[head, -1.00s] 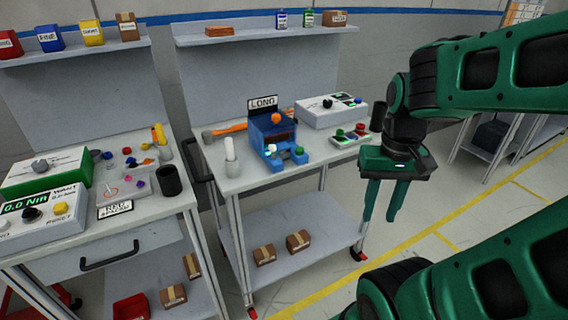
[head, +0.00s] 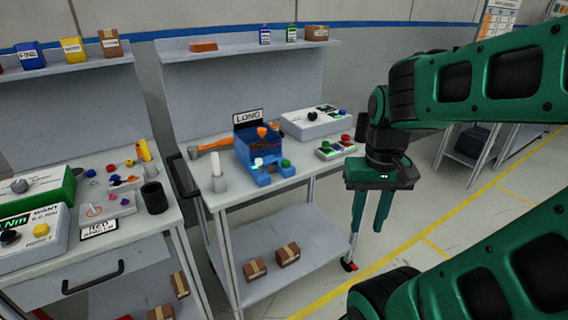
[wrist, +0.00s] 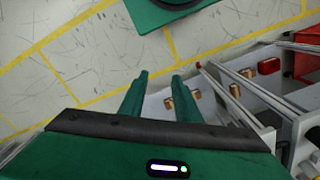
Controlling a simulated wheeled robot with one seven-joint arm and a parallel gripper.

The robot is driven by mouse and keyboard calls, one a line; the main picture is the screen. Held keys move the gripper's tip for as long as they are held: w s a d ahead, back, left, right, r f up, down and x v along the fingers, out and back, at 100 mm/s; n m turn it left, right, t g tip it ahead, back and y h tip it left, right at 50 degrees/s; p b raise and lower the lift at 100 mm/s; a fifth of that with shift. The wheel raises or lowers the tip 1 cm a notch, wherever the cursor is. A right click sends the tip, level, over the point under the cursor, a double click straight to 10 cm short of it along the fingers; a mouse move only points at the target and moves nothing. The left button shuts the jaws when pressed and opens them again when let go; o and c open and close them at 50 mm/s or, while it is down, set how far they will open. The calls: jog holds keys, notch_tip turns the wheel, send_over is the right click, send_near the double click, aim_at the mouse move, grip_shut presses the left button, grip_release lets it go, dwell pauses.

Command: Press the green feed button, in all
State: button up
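On the right cart's top stands a blue device (head: 245,150) with a sign reading LONG and an orange knob (head: 262,132). A green button (head: 286,163) sits on its front right, and a pale button (head: 258,162) on its front left. A small pad beside it also carries a green button (head: 325,146) and a red button (head: 346,138). No feed label is readable. My gripper (head: 369,222) hangs in the air right of the cart, fingers apart, pointing down and empty, touching no button. The wrist view shows the open fingers (wrist: 160,78) above the floor.
A grey-white control box (head: 315,122) stands behind the pad. An orange-handled hammer (head: 212,145) and a pale cylinder (head: 217,172) are on the cart's left. Boxes (head: 288,254) lie on its lower shelf.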

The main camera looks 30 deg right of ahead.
grip_shut()
dwell(1.5)
